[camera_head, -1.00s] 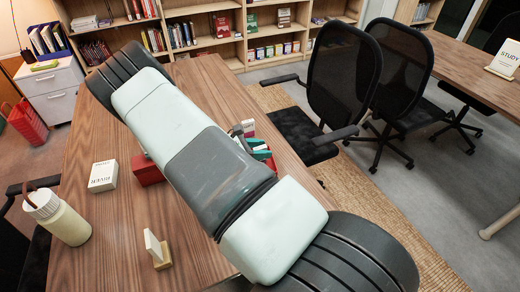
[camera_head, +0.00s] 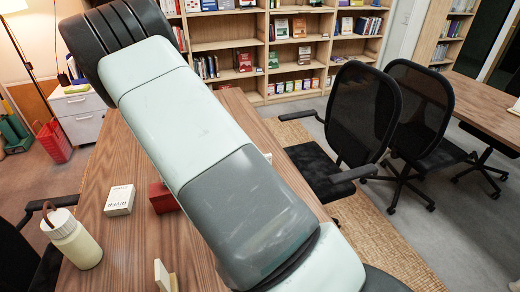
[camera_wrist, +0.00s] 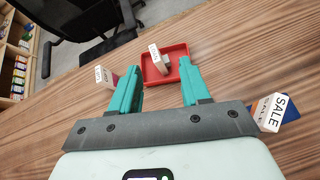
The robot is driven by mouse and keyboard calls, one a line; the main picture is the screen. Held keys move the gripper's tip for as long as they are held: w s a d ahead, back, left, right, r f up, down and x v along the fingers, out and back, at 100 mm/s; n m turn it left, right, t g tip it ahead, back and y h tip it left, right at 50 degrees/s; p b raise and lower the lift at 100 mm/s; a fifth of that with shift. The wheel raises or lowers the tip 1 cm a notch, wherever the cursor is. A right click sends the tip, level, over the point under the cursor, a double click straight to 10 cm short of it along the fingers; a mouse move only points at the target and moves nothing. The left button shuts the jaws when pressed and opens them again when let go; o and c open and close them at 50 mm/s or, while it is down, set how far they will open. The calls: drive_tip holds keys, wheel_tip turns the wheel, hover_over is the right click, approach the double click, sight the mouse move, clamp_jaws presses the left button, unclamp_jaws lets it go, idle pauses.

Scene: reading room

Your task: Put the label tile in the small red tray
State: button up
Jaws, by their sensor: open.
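In the wrist view, my gripper (camera_wrist: 158,72) is open, its two teal fingers apart with nothing held between them. The small red tray (camera_wrist: 183,49) lies just beyond the fingertips. A white lettered tile (camera_wrist: 155,51) stands tilted at the tray, between the fingers in the picture; I cannot tell whether it rests inside. Another white tile (camera_wrist: 104,75) with lettering and a reddish side is left of the left finger. A white tile marked SALE (camera_wrist: 274,112) lies right of the gripper, by blue and orange pieces.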

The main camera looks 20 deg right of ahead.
drive_tip(key=s+r+m+t+y, duration=0.1)
drive_tip(key=s+r+m+y, duration=0.4)
drive_tip(key=r, duration=0.5)
drive_tip(key=s+r+m+t+y, duration=0.1)
drive_tip(key=s+r+m+y, duration=0.4)
drive_tip(key=r, duration=0.6)
drive_tip(key=s+a+r+m+t, duration=0.1)
drive_tip(key=s+r+m+t, duration=0.1)
drive_tip(key=s+r, duration=0.2)
drive_tip(key=s+a+r+m+t+y, duration=0.1)
drive_tip(key=s+a+r+m+t, duration=0.1)
drive_tip(key=s, duration=0.9)
drive_tip(key=shift+s+a+r+t, duration=0.15)
drive_tip(key=shift+s+r+t, duration=0.2)
drive_tip(key=shift+r, duration=0.5)
drive_tip(key=shift+w, duration=0.1)
